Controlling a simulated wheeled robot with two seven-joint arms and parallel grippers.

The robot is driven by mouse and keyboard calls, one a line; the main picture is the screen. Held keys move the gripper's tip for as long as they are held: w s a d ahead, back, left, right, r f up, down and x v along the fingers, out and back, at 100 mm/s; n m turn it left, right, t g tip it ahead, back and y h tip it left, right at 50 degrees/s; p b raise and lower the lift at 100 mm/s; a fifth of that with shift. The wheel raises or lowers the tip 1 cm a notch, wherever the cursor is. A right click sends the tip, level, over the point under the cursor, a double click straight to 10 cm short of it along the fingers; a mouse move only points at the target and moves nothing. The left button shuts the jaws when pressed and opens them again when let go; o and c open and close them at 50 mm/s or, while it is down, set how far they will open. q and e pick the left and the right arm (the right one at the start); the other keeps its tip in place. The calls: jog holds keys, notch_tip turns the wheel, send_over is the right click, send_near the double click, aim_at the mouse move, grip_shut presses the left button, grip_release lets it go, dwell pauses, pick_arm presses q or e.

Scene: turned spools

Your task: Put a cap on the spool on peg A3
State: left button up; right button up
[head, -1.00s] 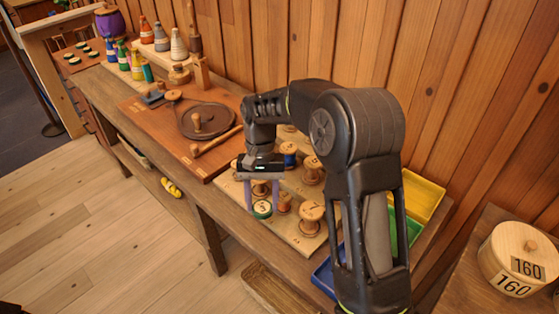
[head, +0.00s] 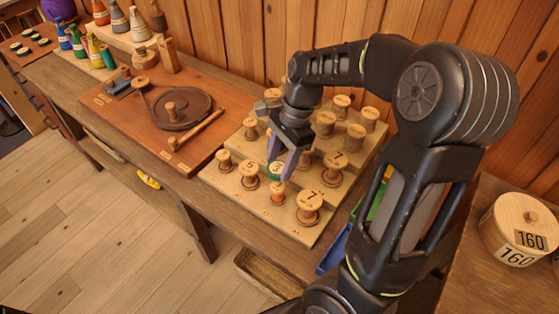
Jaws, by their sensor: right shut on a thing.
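My right gripper (head: 279,175) has purple fingers and is over the stepped spool board (head: 225,182). It is shut on a round cap (head: 275,170) with a green rim and a pale top, partly hidden by the fingers. Just in front of it in the picture is a small spool (head: 277,192) with an orange-red middle, in the front row. I cannot read the peg labels, so I cannot tell for sure which spool is on A3. My left gripper is not in view.
Several more spools stand on the higher steps, some behind my arm. A brown board with a dark round plate (head: 180,108) and a wooden stick (head: 197,130) lies to the left. Several green-rimmed caps (head: 22,49) sit at the far left. A round box marked 160 (head: 519,226) is at right.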

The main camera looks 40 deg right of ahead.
aim_at(277, 187)
notch_tip(277, 187, down, 4)
jog(key=b, duration=0.3)
jog(key=shift+r, duration=0.2)
jog(key=shift+f+b, duration=0.45)
jog(key=shift+f, duration=0.25)
jog(key=shift+f, duration=0.1)
jog(key=shift+f, duration=0.15)
jog(key=shift+p, duration=0.55)
dwell(0.8)
jog(key=shift+f+b, duration=0.4)
jog(key=shift+f, duration=0.2)
dwell(0.3)
jog(key=o, duration=1)
jog(key=shift+o, duration=0.2)
